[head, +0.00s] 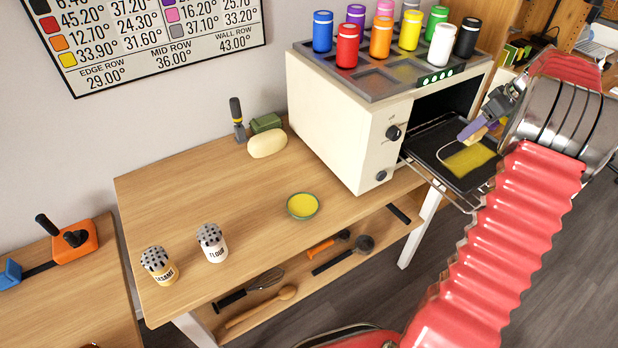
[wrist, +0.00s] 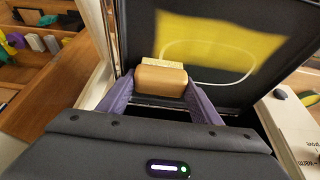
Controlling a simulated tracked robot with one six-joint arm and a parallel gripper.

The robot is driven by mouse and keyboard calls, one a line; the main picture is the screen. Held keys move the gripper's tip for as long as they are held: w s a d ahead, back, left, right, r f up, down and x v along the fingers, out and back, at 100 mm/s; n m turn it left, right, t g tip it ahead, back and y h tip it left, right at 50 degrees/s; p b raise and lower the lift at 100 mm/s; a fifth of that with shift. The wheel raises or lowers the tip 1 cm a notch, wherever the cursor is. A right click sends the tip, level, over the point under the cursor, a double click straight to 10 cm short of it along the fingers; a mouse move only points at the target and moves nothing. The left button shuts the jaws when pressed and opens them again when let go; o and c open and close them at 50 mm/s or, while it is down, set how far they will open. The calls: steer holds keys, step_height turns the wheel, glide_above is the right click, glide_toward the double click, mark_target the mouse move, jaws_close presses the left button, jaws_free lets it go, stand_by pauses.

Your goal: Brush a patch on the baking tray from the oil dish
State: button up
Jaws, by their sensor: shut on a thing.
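My gripper (head: 475,130) is over the baking tray (head: 431,146) at the oven's open front. Its purple fingers (wrist: 160,92) are shut on a wooden brush (wrist: 161,80) with pale bristles. The bristles are at the near edge of a yellow oil patch (wrist: 215,42) on the dark tray; I cannot tell if they touch. The patch also shows in the head view (head: 468,159). A white outline on the tray encloses an area partly covered by the yellow, with some dark area inside it bare. The oil dish (head: 303,206), green-rimmed with yellow oil, stands on the wooden table.
The cream oven (head: 348,125) stands at the table's right end with several coloured bottles on top. Two shakers (head: 211,242) stand at the front left. A dough lump (head: 267,143) lies at the back. Utensils lie on the lower shelf.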

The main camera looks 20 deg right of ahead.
steer(key=shift+s+a, duration=0.2)
steer(key=shift+a, duration=0.55)
steer(key=shift+s+a, duration=0.25)
steer(key=shift+a, duration=0.55)
steer(key=shift+s+a, duration=0.2)
steer(key=shift+a, duration=0.55)
steer(key=shift+s+a, duration=0.2)
steer(key=shift+a, duration=0.55)
steer(key=shift+s+a, duration=0.25)
steer(key=shift+a, duration=0.55)
steer(key=shift+s+a, duration=0.2)
steer(key=shift+a, duration=0.55)
steer(key=shift+a, duration=0.1)
steer(key=shift+s+a, duration=0.2)
steer(key=shift+a, duration=0.55)
steer(key=shift+s+a, duration=0.2)
steer(key=shift+a, duration=0.5)
steer(key=shift+s+a, duration=0.2)
steer(key=shift+a, duration=0.55)
steer(key=shift+w+d, duration=0.2)
steer(key=shift+d, duration=0.6)
steer(key=shift+w+d, duration=0.2)
steer(key=shift+d, duration=0.55)
steer(key=shift+w+d, duration=0.2)
steer(key=shift+d, duration=0.6)
